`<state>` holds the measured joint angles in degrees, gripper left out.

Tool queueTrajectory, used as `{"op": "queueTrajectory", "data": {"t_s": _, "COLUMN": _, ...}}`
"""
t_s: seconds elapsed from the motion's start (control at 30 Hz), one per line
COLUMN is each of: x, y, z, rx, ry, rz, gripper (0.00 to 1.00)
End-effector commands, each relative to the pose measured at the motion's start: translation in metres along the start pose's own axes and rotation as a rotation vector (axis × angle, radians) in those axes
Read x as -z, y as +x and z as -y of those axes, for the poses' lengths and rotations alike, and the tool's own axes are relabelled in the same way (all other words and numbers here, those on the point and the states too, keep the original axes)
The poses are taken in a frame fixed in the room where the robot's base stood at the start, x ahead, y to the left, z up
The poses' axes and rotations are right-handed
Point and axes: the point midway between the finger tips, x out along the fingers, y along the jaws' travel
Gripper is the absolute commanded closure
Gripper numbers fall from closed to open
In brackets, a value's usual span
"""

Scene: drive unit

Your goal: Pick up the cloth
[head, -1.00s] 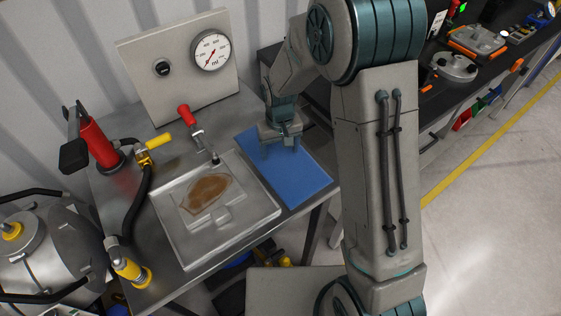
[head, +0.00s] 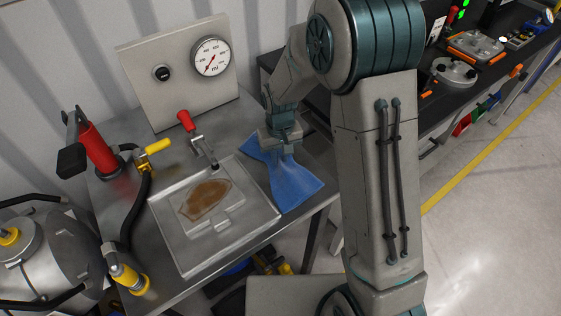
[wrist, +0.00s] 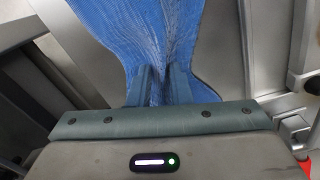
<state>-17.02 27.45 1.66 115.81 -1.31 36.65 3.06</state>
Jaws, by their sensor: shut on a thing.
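The blue cloth (head: 293,184) is on the metal table, to the right of the square tray in the head view. It is pinched in its middle and its folds fan out from there. My gripper (head: 283,150) is shut on the cloth from above. In the wrist view, the two fingers (wrist: 163,85) close on the gathered cloth (wrist: 150,30), which spreads out beyond them. Whether the cloth's ends still touch the table is hard to tell.
A metal tray (head: 254,226) with a brown stain stands left of the cloth. A red-handled valve (head: 187,121) rises behind it, and a gauge panel (head: 152,84) stands at the back. Red and yellow fittings (head: 97,148) are on the left. The table's front right edge is close to the cloth.

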Motion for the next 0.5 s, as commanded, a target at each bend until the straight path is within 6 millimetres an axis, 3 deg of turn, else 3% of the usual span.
{"op": "queueTrajectory", "data": {"t_s": 0.17, "x": -0.001, "y": -0.008, "z": 0.001, "rx": 0.001, "ry": -0.001, "rz": 0.004, "gripper": 0.96}}
{"op": "queueTrajectory", "data": {"t_s": 0.5, "x": -0.001, "y": -0.08, "z": 0.0, "rx": 0.0, "ry": 0.001, "rz": 0.001, "gripper": 0.96}}
